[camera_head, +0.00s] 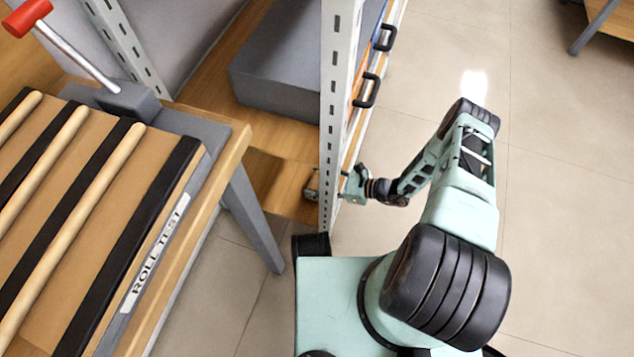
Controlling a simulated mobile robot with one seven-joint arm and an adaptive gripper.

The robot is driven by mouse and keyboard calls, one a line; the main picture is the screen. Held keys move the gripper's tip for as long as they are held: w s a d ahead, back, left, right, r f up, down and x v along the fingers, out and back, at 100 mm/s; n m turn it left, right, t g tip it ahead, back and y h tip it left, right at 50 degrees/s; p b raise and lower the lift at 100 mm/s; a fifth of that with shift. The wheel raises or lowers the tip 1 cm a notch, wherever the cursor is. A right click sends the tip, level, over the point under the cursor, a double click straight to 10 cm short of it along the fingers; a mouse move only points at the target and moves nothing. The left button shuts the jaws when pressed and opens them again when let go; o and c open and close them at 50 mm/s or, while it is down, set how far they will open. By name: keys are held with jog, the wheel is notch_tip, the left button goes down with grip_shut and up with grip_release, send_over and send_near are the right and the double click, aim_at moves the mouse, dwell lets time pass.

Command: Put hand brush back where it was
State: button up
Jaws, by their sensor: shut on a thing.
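My gripper (352,185) is at the right side of the upright perforated metal post, at the end of my arm reaching in from the right. The post hides its fingertips. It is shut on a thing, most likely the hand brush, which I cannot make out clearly. A small dark and brownish piece (312,184) shows just left of the post, over the wooden shelf board. I cannot tell whether it is part of the brush or of my fingers.
The perforated post (335,110) stands between my gripper and the wooden shelf (270,178). A grey box (280,65) sits farther back. Black handles (368,90) line the rack's right side. A roll test table (175,235) with a red-knobbed lever (30,15) is left. Floor (560,190) at right is clear.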

jog(key=shift+f, duration=0.15)
jog(key=o, duration=1.3)
jog(key=shift+d+r, duration=0.1)
jog(key=shift+r, duration=0.1)
jog(key=p+v, duration=0.3)
jog(key=v, duration=0.9)
jog(key=shift+w, duration=0.1)
